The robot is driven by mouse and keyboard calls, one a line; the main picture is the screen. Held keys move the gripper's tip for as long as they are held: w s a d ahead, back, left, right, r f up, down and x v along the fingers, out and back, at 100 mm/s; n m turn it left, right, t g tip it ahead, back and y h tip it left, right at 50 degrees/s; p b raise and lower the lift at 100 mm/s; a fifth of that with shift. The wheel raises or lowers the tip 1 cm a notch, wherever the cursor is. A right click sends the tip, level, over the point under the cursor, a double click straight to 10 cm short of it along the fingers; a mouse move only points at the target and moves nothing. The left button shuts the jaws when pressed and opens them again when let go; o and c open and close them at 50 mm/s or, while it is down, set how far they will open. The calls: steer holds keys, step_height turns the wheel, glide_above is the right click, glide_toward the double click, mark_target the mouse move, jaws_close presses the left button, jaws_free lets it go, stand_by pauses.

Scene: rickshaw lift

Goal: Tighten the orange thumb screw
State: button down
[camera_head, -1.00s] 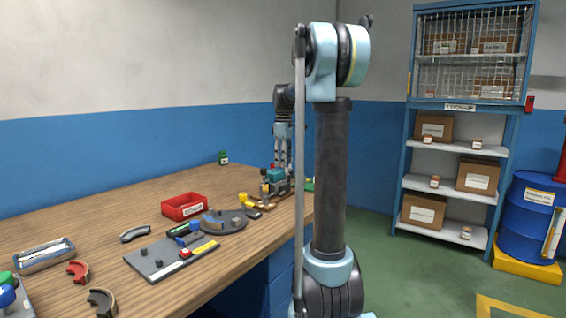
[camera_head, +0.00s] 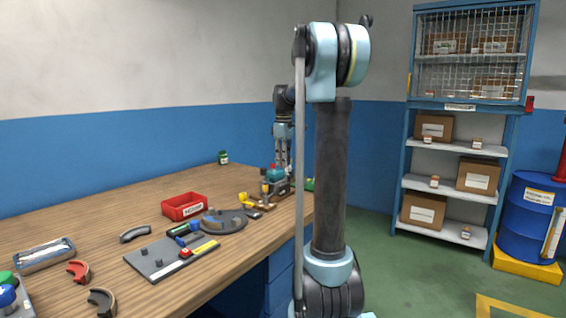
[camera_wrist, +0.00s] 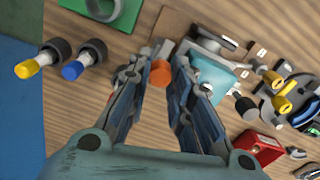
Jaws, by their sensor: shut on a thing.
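The orange thumb screw (camera_wrist: 160,73) shows in the wrist view as a round orange head beside a teal block (camera_wrist: 214,79) on a brown board. My gripper (camera_wrist: 167,66) is shut on the thumb screw, with one finger on each side of its head. The fingers hide part of the head's sides and the screw's shaft. In the head view my gripper (camera_head: 282,167) points down at the small teal fixture (camera_head: 279,174) at the far end of the workbench. The screw is too small to make out clearly there.
A red bin (camera_head: 185,207) and a dark round plate (camera_head: 222,222) lie nearer on the bench (camera_head: 110,212). In the wrist view, yellow-tipped (camera_wrist: 30,67) and blue-tipped (camera_wrist: 76,69) tools lie left, a green part (camera_wrist: 122,12) above, and yellow pieces (camera_wrist: 284,96) at right.

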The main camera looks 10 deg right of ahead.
steer(key=m, duration=0.4)
steer(key=shift+w, duration=0.1)
steer(key=m, duration=0.4)
steer(key=shift+m, duration=0.3)
steer(key=m, duration=0.4)
steer(key=shift+m, duration=2.3)
steer(key=c, duration=1.4)
jaws_free()
steer(key=shift+r, duration=0.1)
step_height(320, 180, up, 12)
steer(key=shift+f, duration=0.15)
